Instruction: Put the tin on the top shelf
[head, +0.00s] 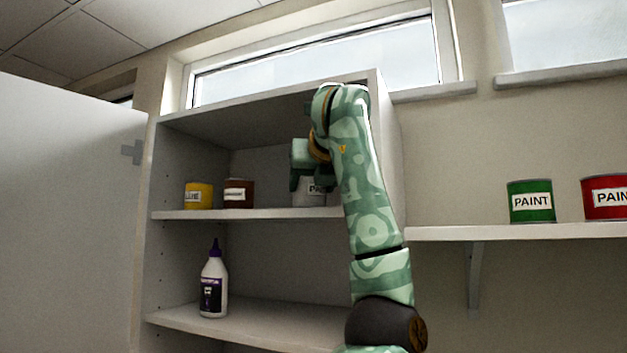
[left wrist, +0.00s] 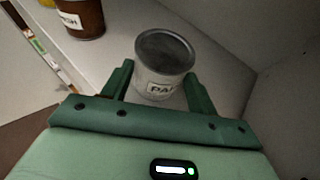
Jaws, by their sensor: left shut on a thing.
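The tin (head: 309,194) is pale grey-white with a white paint label. It is upright at the right part of the top shelf (head: 260,213) in the open cabinet. My left gripper (head: 302,175) is shut on the tin, and my arm hides its right side in the head view. In the left wrist view the tin (left wrist: 165,60) shows its dark grey lid between the two green fingers (left wrist: 158,88). Its base looks level with the shelf, but I cannot tell whether it bears its weight there. My right gripper is not in view.
A yellow tin (head: 198,196) and a brown tin (head: 238,194) stand at the left of that shelf. A white glue bottle (head: 213,285) is on the shelf below. The cabinet's right wall is close. Green (head: 531,202) and red (head: 606,198) paint tins stand on a wall shelf.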

